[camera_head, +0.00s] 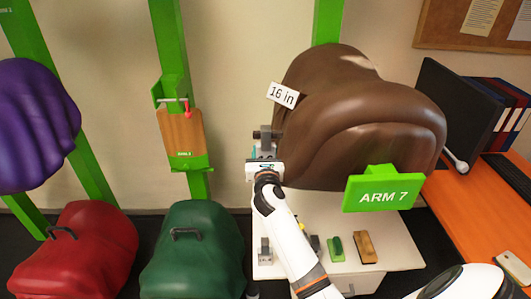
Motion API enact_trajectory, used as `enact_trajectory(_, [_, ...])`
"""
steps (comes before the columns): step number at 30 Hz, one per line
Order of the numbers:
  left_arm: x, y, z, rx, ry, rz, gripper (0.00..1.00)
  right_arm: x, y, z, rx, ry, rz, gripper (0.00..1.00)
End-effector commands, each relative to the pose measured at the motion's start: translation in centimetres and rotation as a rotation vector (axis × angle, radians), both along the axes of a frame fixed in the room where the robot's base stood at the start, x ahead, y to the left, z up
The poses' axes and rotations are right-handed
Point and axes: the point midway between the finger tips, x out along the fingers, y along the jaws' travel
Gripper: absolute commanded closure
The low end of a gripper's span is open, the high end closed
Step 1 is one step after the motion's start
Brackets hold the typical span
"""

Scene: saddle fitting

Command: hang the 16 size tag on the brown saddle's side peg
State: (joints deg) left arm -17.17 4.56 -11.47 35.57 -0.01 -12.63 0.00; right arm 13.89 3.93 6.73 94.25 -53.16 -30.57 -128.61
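The brown saddle (365,120) sits on the rack arm with the green ARM 7 sign (384,193). The white 16 in tag (283,95) shows tilted against the saddle's upper left side. I cannot tell whether it hangs on anything. My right gripper (265,134) points up at the saddle's left edge, just below the tag and apart from it in the picture. A short dark bar shows at its fingers; I cannot tell whether this is the side peg. The finger gap is not clear. My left gripper is out of view.
A white cabinet (395,247) under the saddle holds a green brush (336,248) and a brown brush (366,247). Red (80,250) and green (193,250) saddles sit lower left, a purple one (35,125) above. An orange desk (465,205) with a monitor stands right.

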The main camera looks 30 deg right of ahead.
Motion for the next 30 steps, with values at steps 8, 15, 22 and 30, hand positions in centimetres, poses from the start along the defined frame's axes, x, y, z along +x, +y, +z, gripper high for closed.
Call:
enact_trajectory(8, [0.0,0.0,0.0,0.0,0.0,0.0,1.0,0.0,0.0,0.0,-0.001,-0.001,0.0,0.44])
enact_trajectory(15, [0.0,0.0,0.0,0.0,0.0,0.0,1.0,0.0,0.0,0.0,-0.001,-0.001,0.0,0.25])
enact_trajectory(22, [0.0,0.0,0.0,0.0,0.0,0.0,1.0,-0.4,0.2,0.0,-0.001,0.001,0.0,0.25])
enact_trajectory(30, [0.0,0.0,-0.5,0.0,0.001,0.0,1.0,-4.3,2.7,-0.2,-0.001,0.001,0.002,0.25])
